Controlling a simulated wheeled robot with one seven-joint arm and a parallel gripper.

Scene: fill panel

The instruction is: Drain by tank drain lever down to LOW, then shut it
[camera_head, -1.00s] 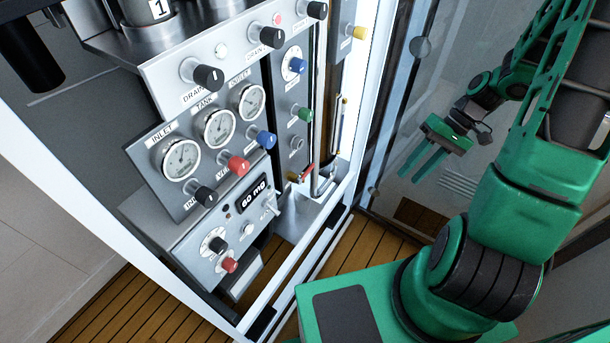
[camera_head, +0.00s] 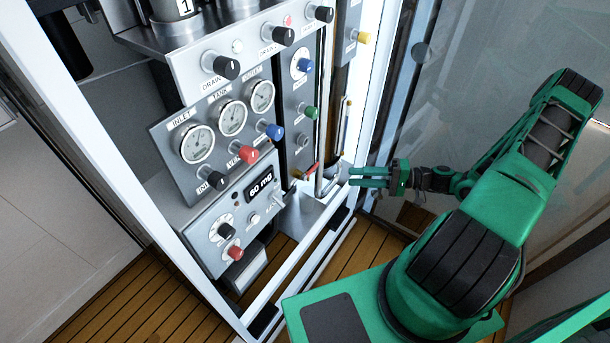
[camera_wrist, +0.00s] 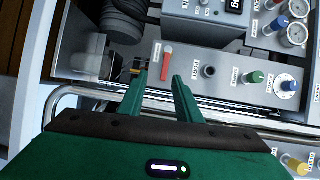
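A red lever (camera_head: 312,169) with a brass valve body sits low on the grey panel column, and I take it for the tank drain lever. In the wrist view the red lever (camera_wrist: 167,58) stands just beyond my fingertips, with a visible gap. My gripper (camera_head: 352,176) is open and empty, right of the lever, its fingers pointing left toward the panel. In the wrist view my gripper (camera_wrist: 159,78) shows its two fingers apart. A slim vertical sight tube (camera_head: 343,122) stands right of the column; its level and marks are too small to read.
A pale frame post (camera_head: 384,85) stands to the right. A metal rail (camera_wrist: 230,120) crosses beneath my fingers in the wrist view.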

